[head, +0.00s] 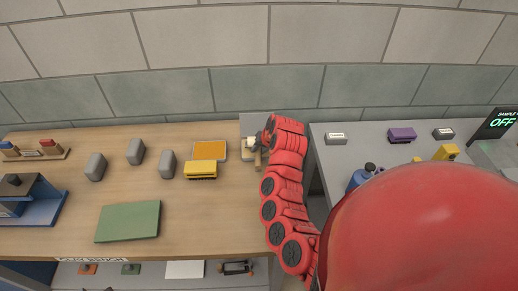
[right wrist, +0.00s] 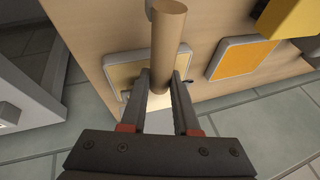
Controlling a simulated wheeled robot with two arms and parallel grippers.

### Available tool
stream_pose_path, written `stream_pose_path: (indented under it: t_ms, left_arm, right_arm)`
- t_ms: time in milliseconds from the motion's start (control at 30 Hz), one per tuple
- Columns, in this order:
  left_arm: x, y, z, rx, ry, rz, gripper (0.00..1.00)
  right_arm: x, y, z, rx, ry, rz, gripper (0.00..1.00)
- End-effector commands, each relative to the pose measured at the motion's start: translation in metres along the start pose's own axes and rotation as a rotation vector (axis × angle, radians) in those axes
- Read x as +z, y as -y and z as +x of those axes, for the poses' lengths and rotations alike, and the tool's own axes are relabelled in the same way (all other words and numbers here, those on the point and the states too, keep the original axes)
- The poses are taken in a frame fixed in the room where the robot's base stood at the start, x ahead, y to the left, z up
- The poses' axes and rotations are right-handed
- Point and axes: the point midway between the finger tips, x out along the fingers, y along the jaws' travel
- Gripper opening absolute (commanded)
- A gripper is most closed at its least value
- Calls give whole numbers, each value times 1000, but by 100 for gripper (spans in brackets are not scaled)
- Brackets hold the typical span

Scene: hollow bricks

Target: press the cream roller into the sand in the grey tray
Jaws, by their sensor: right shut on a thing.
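My right gripper (right wrist: 162,78) is shut on the tan handle of the cream roller (right wrist: 168,35). In the head view the roller's pale end (head: 249,142) shows beside my right gripper (head: 262,145), at the bench's right end. The grey-rimmed tray with pale sand (right wrist: 122,75) lies on the bench behind my fingers in the right wrist view. The fingers and roller hide part of it. I cannot tell whether the roller touches the sand. My left gripper is not in view.
A grey-rimmed orange tray (right wrist: 240,60) lies beside the sand tray, with a yellow brush-like block (head: 200,169) close by. Several grey blocks (head: 167,164) and a green mat (head: 128,221) lie further left. A grey table (head: 375,155) stands to the right.

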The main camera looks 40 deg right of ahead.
Motion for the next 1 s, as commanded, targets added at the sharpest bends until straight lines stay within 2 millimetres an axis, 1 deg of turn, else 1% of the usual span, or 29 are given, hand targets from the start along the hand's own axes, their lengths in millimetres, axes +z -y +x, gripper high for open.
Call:
stream_pose_path:
  t_ms: [367, 1000]
  left_arm:
    - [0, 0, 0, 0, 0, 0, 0]
    - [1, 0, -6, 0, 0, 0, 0]
  right_arm:
    - [0, 0, 0, -1, 0, 0, 0]
    - [3, -2, 7, -1, 0, 0, 0]
